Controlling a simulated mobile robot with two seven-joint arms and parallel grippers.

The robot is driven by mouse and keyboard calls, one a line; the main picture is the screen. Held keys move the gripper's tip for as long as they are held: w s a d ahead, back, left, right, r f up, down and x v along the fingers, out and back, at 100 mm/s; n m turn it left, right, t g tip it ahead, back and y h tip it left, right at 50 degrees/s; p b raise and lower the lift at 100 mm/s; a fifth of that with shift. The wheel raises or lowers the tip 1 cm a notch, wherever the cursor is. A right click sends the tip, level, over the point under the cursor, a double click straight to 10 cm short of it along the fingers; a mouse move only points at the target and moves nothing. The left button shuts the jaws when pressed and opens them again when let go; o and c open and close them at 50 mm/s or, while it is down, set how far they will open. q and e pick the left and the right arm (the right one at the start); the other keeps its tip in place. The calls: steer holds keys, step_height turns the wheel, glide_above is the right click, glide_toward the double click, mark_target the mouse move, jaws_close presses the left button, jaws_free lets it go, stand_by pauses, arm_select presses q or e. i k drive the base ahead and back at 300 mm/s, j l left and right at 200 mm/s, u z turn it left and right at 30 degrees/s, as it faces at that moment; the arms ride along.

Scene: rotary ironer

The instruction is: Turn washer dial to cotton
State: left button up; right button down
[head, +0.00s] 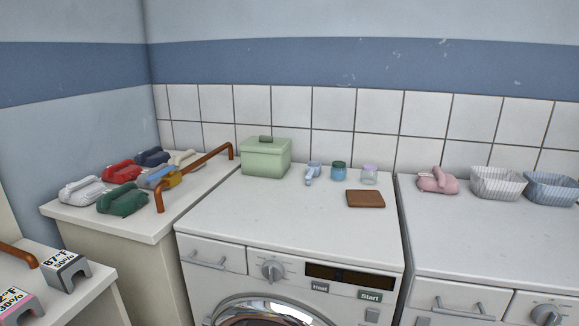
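A round grey dial (272,271) is on the front panel of the middle white front-loading machine (215,283). A dark display (350,280), a "Heat" label (320,287) and a "Start" label (370,296) are to its right. Another grey dial (546,315) is on the right white machine (425,265), partly cut off by the bottom edge. I cannot tell which machine is the washer, and no "cotton" marking is readable. Neither of my grippers is in view.
A green lidded box (266,159), small jars (338,171) and a brown block (365,199) stand on the middle machine. Several coloured irons (122,199) and a copper rail (193,175) are on the left counter.

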mark_target(273, 270)
steer(key=l+u, duration=0.25)
steer(key=l, duration=0.55)
steer(key=k+l+u, duration=0.2)
steer(key=l, duration=0.55)
steer(key=j+u, duration=0.15)
steer(key=u, duration=0.25)
steer(key=k+j+u, duration=0.1)
steer(key=u, duration=0.35)
steer(key=j+u, duration=0.25)
steer(key=u, duration=0.15)
